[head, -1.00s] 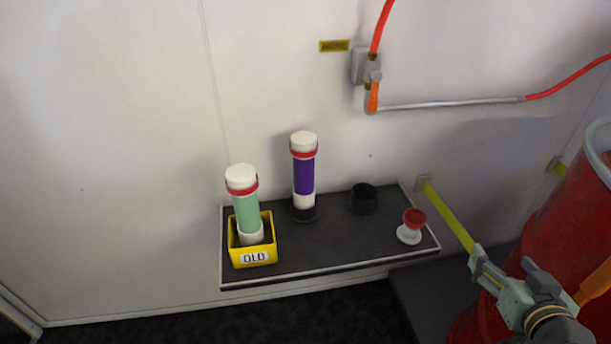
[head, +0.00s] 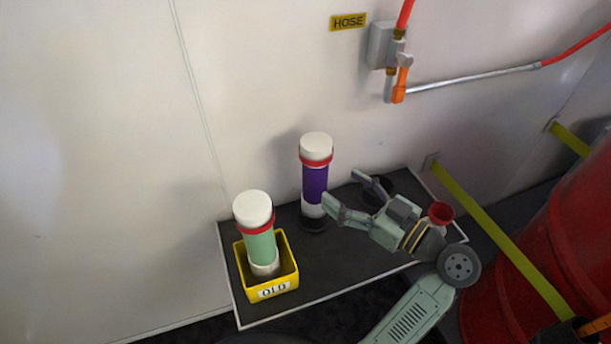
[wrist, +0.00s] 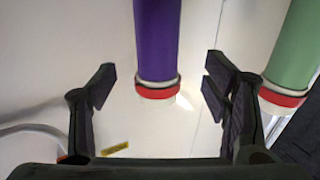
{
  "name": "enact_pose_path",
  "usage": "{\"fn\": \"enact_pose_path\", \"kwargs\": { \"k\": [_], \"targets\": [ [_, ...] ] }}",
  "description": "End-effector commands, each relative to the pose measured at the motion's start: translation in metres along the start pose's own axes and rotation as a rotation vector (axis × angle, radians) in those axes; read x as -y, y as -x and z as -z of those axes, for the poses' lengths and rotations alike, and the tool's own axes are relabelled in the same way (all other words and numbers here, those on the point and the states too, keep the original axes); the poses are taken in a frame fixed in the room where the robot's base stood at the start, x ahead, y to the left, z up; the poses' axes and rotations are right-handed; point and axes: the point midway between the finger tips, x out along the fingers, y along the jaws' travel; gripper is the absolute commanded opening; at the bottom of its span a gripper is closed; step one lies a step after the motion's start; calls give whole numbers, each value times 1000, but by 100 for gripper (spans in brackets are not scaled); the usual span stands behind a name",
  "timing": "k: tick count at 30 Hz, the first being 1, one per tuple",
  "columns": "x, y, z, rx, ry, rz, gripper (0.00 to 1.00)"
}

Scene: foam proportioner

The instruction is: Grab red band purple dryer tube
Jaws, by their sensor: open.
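The purple dryer tube (head: 315,182) with a red band and white cap stands upright in a dark holder on the black shelf (head: 315,290). My gripper (head: 342,197) is open, to the right of the tube in the head view, with its fingers pointing towards it. In the wrist view the purple tube (wrist: 157,45) and its red band show between and beyond the two open fingers (wrist: 158,88). I see no contact with the tube. A green tube (head: 257,235), also with a red band and white cap, stands in the yellow box (head: 274,293) marked OLD.
A second dark holder (head: 378,190) lies behind my gripper, partly hidden. A red-topped white piece (head: 440,213) is just behind my wrist. A red drum (head: 545,260) with a yellow strap stands at the right. A pipe and valve (head: 397,75) are on the wall above.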

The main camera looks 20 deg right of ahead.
Motion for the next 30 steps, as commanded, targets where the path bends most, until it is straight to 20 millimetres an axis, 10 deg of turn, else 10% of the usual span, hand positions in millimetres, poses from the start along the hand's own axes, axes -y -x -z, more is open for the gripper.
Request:
{"fn": "enact_pose_path", "kwargs": {
  "k": [19, 30],
  "targets": [
    [-3, -80, 6, 2, -2, 1, 70],
    [-3, -86, 4, 2, 0, -1, 66]
  ]
}}
